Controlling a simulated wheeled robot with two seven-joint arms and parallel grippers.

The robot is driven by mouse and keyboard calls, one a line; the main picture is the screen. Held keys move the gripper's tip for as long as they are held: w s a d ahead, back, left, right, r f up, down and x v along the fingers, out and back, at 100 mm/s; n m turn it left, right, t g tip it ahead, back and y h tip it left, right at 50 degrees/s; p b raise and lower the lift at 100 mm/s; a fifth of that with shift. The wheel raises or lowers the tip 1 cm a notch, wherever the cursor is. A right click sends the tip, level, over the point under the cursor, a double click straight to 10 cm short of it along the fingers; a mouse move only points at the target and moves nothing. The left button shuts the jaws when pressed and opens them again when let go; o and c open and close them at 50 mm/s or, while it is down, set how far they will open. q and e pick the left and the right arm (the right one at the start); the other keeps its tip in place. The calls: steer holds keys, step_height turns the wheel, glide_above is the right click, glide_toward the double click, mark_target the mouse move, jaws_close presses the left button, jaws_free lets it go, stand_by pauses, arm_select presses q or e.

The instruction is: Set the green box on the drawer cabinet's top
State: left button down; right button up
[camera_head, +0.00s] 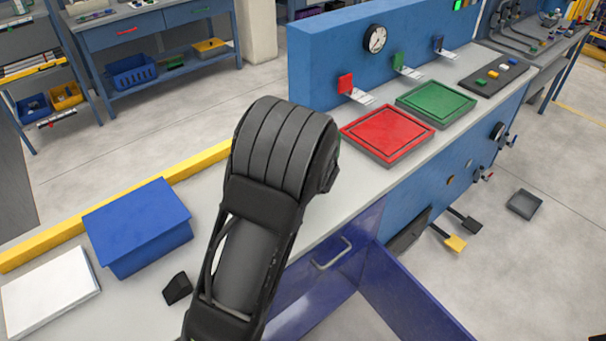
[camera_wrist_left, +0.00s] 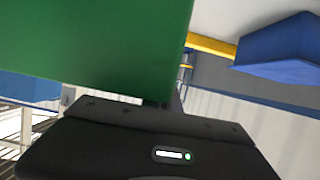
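In the left wrist view the green box (camera_wrist_left: 90,45) fills the upper left, right against the black body of my left gripper (camera_wrist_left: 155,102). The fingers are hidden by the box; none shows open beside it, and the gripper appears shut on it. In the head view a thick black arm of mine covers the middle, and neither the green box nor a gripper can be made out. A dark blue drawer front with a handle (camera_head: 333,256) shows below the grey worktop (camera_head: 325,215). I cannot tell whether this is the drawer cabinet.
A blue box (camera_head: 138,225) and a white slab (camera_head: 50,290) lie on the worktop at left; the blue box also shows in the wrist view (camera_wrist_left: 285,45). Red (camera_head: 388,134) and green (camera_head: 436,102) pads lie at right. A blue panel (camera_head: 410,300) juts out below.

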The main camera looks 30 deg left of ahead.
arm_select(q)
steer(key=shift+w, duration=0.15)
steer(key=shift+s+r, duration=0.1)
steer(key=shift+s, duration=0.1)
steer(key=shift+f, duration=2.9)
steer(key=shift+f, duration=2.1)
steer(key=shift+f+b, duration=0.2)
steer(key=shift+b, duration=0.1)
steer(key=c, duration=1.6)
jaws_free()
